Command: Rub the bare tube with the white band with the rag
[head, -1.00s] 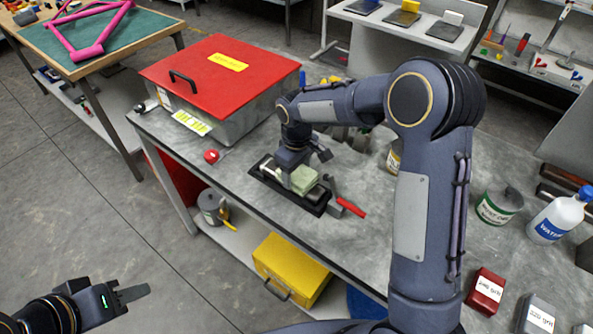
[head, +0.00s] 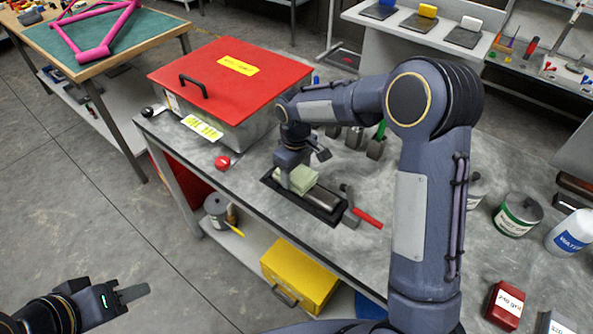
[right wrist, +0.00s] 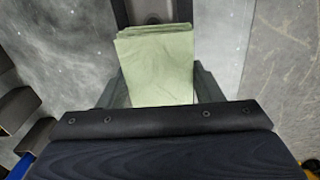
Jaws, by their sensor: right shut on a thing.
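The folded pale green rag (head: 302,178) is held in my right gripper (head: 292,182), over the left part of a dark tray (head: 268,183) on the bench. In the right wrist view the rag (right wrist: 155,68) sits between the two fingers. A bare grey tube (head: 308,205) lies in the tray, its right part showing. The rag covers or hides the left part. I cannot make out a white band, nor whether the rag touches the tube. My left gripper (head: 132,293) is empty, away from the bench at lower left; its jaw opening is unclear.
A red-lidded metal box (head: 230,80) stands left of the tray. A red-handled clamp (head: 358,210) is at the tray's right end. A green-labelled can (head: 517,215), a white bottle (head: 570,235) and a red grit block (head: 505,305) stand at the right.

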